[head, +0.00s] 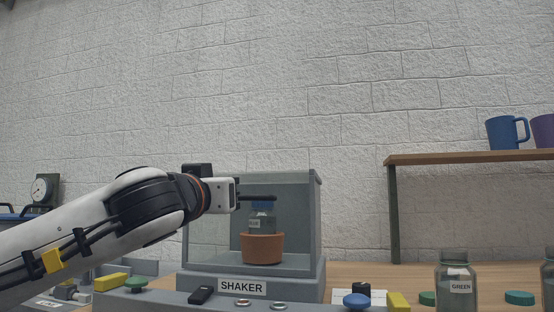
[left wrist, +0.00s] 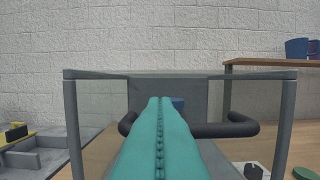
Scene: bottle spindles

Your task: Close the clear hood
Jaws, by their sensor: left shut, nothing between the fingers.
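The shaker's clear hood (head: 309,215) is a see-through box with a grey frame on a grey base labelled SHAKER. Its frame also shows in the left wrist view (left wrist: 180,75). A black bar handle (head: 260,197) crosses its front, also seen in the left wrist view (left wrist: 232,129). Inside, a blue-capped bottle (head: 262,220) stands in an orange cup (head: 262,248). My left gripper (left wrist: 160,102) is shut and empty, its teal fingers over the middle of the handle. Contact is unclear. The arm hides the hood's left part in the head view.
Blue (head: 357,300) and green (head: 136,283) knobs stand near the shaker's front. A jar labelled GREEN (head: 457,280) is at the right. A wooden shelf (head: 470,157) with mugs is at the back right. The wall area above the hood is clear.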

